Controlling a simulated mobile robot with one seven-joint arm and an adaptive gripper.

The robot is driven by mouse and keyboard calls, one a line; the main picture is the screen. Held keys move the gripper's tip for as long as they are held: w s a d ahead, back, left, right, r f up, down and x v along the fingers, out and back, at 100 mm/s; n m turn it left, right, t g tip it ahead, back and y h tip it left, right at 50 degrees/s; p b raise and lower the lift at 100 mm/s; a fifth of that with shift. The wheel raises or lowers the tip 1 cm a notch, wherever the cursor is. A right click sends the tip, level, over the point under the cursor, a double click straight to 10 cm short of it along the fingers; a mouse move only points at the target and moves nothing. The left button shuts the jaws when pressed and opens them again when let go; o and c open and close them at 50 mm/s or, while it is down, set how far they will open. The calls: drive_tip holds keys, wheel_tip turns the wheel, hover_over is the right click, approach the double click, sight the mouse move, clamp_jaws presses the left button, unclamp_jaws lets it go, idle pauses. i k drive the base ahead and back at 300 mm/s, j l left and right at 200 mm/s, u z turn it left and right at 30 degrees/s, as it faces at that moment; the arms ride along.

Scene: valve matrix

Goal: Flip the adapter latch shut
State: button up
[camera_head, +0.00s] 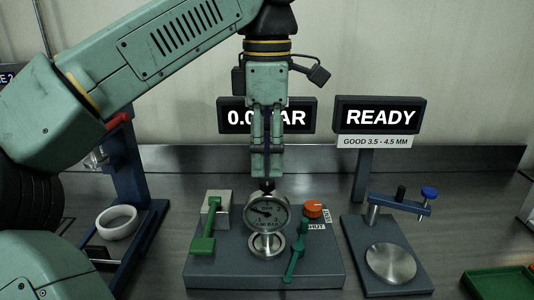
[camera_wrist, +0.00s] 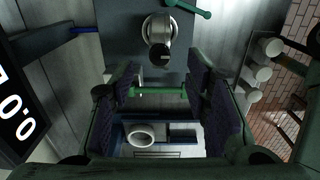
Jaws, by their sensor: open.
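A green lever (camera_head: 203,244) hangs from a small grey block (camera_head: 217,208) on the left of the grey fixture base (camera_head: 320,270); it looks like the adapter latch. In the wrist view, a green bar (camera_wrist: 158,91), apparently this lever, shows between my fingers, farther off. My gripper (camera_head: 268,182) points down just above and behind the gauge, open and empty (camera_wrist: 165,100).
An orange knob (camera_head: 313,209) sits on the base beside small labels. A blue-handled stand with a metal disc (camera_head: 391,263) is to the right. A white ring (camera_head: 117,221) lies on a blue stand at left. READY (camera_head: 380,117) and pressure signs stand behind.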

sight(298, 249)
drive_tip(key=k, duration=1)
